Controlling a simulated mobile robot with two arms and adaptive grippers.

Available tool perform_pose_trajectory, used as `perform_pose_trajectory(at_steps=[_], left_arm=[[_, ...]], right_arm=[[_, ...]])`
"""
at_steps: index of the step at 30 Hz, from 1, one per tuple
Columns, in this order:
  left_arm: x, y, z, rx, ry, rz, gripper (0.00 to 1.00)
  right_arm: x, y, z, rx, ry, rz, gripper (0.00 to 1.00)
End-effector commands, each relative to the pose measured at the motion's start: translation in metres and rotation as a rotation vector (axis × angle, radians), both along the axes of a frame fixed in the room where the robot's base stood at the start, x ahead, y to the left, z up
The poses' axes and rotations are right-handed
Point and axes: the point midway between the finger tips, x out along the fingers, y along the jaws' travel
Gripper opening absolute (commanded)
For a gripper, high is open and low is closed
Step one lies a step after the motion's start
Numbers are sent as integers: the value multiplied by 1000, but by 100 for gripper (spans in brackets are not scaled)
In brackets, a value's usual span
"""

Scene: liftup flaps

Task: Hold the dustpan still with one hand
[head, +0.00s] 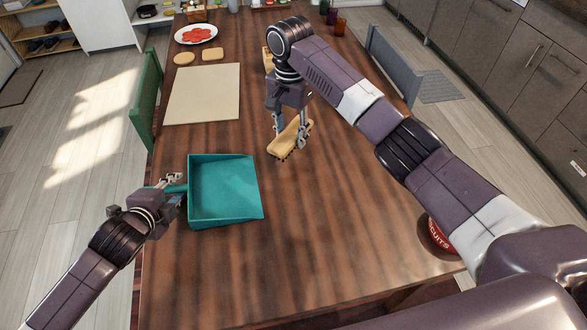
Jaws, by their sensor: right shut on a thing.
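The teal dustpan (225,190) lies flat on the wooden table, with its short handle (177,189) pointing left. My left gripper (174,184) is at the handle, at the table's left edge. Its fingers are small and partly hidden, so I cannot tell whether they are closed on the handle. My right gripper (290,132) points down and is shut on a wooden brush (291,140) with dark bristles, right of and beyond the dustpan.
A beige board (203,94) lies beyond the dustpan, with bread slices (212,55) and a plate of red slices (196,34) farther back. A red biscuit tin (438,236) stands at the right edge. A green chair (147,100) is at the left. The table's near middle is clear.

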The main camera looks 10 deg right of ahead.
Motion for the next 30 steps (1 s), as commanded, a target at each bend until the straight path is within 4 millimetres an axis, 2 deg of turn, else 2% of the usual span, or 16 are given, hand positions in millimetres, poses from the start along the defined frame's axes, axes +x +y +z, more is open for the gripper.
perform_pose_trajectory(at_steps=[9, 14, 30], left_arm=[[-1, 0, 0, 0, 1, 0, 35], [-10, 3, 7, 2, 0, 0, 35], [-85, 20, 59, 2, 1, -1, 35]], right_arm=[[0, 0, 0, 0, 0, 0, 14], [0, 0, 0, 0, 0, 0, 14], [0, 0, 0, 0, 0, 0, 14]])
